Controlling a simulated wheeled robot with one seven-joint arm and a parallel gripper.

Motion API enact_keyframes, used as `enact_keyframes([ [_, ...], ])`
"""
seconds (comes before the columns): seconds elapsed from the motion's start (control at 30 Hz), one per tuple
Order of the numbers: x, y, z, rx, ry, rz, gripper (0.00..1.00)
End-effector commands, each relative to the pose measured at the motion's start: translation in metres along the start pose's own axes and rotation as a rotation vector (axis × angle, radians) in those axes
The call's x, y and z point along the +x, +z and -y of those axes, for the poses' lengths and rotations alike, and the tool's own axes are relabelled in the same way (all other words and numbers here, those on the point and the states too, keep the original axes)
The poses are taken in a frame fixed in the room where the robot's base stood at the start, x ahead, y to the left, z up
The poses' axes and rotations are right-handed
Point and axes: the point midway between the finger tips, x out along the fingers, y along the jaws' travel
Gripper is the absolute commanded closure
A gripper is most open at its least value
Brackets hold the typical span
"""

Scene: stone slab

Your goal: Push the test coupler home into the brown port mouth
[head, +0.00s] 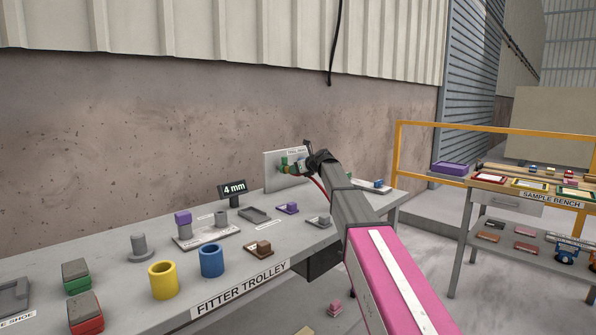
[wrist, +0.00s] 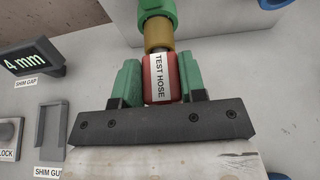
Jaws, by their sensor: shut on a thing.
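The test coupler (wrist: 160,78) is a red cylinder with a white "TEST HOSE" label, in the middle of the wrist view. My gripper (wrist: 158,82) is shut on it, with one green finger on each side. The brown port mouth (wrist: 157,33) is a tan ring just ahead of the coupler, roughly in line with it, on a green fitting (wrist: 157,8). A short grey part shows between them; I cannot tell how deep it sits in the ring. In the head view my gripper (head: 301,166) is at the upright white panel (head: 273,178), and the arm hides much of it.
The fitter trolley (head: 335,233) carries a "4 mm" display (head: 233,188), a yellow cup (head: 163,280), a blue cup (head: 212,261) and several small blocks left of the arm. A red hose (head: 322,188) hangs by my gripper. The sample bench (head: 490,183) stands at the right.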

Motion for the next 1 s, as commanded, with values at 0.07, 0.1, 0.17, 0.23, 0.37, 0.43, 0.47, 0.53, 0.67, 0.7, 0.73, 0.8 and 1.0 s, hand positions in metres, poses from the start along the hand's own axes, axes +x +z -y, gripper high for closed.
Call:
enact_keyframes([
  [0.07,0.002,0.001,0.000,0.000,0.000,0.000,0.89],
  [0.1,0.003,0.001,0.000,0.000,0.000,0.000,0.89],
  [0.17,0.002,0.001,0.000,0.000,0.000,0.000,0.42],
  [0.23,0.002,0.001,0.000,0.000,0.000,0.000,0.32],
  [0.37,0.002,0.001,0.000,0.000,0.000,0.000,0.32],
  [0.43,0.002,0.001,0.000,0.000,0.000,0.000,0.32],
  [0.47,0.002,0.001,0.000,0.000,0.000,0.000,0.32],
  [0.53,0.001,0.001,0.000,0.000,0.000,0.000,0.32],
  [0.67,-0.007,0.000,-0.001,0.000,-0.001,0.000,0.32],
  [0.7,-0.010,0.000,-0.001,0.000,-0.001,0.000,0.32],
  [0.73,-0.014,0.000,-0.001,0.000,-0.001,0.000,0.32],
  [0.8,-0.024,0.000,-0.001,0.000,-0.001,0.000,0.32],
  [1.0,-0.060,0.000,-0.002,-0.001,-0.002,0.001,0.32],
])
